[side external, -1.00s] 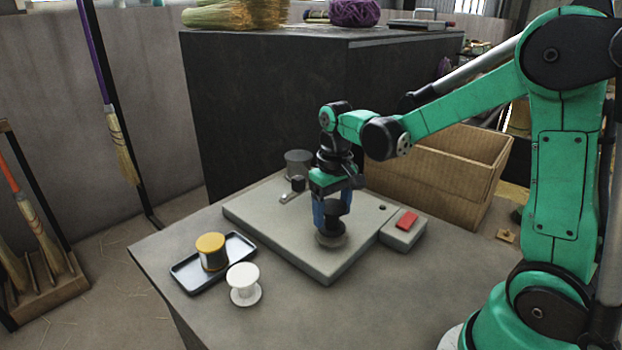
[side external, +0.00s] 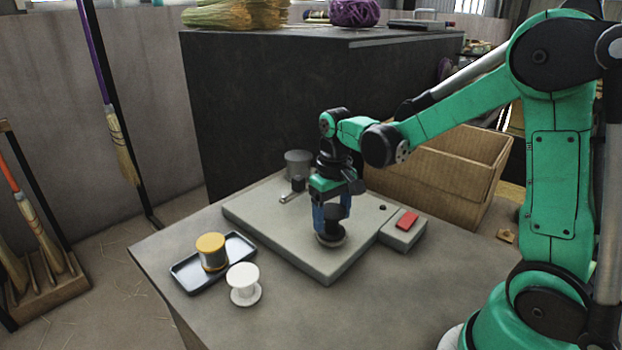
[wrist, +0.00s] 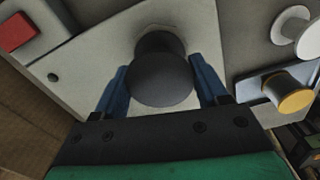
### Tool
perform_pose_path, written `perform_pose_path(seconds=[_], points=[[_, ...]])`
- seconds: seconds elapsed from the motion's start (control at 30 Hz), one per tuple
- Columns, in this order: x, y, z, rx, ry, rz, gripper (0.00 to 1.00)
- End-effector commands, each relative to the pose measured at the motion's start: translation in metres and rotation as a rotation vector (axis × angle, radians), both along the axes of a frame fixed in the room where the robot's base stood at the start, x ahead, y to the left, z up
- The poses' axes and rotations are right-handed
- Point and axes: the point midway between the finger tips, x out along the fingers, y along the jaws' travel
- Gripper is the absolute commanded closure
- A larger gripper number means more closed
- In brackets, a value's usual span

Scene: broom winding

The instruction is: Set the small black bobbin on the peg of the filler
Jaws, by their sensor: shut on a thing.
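The small black bobbin (side external: 333,212) is upright between the blue fingers of my gripper (side external: 331,222), low over the front part of the filler's grey slab (side external: 275,222). In the wrist view the bobbin's round dark end (wrist: 162,82) fills the space between the fingers (wrist: 160,66), which are shut on it. A round disc (side external: 331,241) shows under the bobbin at slab level. The peg is hidden behind the bobbin and fingers, so I cannot tell whether the bobbin is around it.
A red button (side external: 407,218) sits on a grey block at the slab's right. A grey cylinder (side external: 298,163) and a small lever (side external: 291,196) stand at the back. A tray (side external: 184,277) with a yellow-topped spool (side external: 211,252), a white spool (side external: 244,285) and a cardboard box (side external: 435,185) are around.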

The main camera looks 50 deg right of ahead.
Motion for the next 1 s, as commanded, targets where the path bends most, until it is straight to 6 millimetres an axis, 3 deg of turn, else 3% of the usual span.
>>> perform_pose_path(seconds=[0.1, 0.13, 0.17, 0.53, 1.0], points=[[0.000, 0.000, -0.003, 0.000, 0.000, 0.000, 0.85], [0.000, 0.000, -0.003, 0.000, 0.000, 0.000, 0.31], [0.000, 0.000, -0.003, 0.000, 0.000, 0.000, 0.22], [0.000, 0.000, 0.001, 0.000, 0.000, 0.000, 0.21], [0.000, 0.000, 0.042, 0.000, 0.000, 0.000, 0.21]])
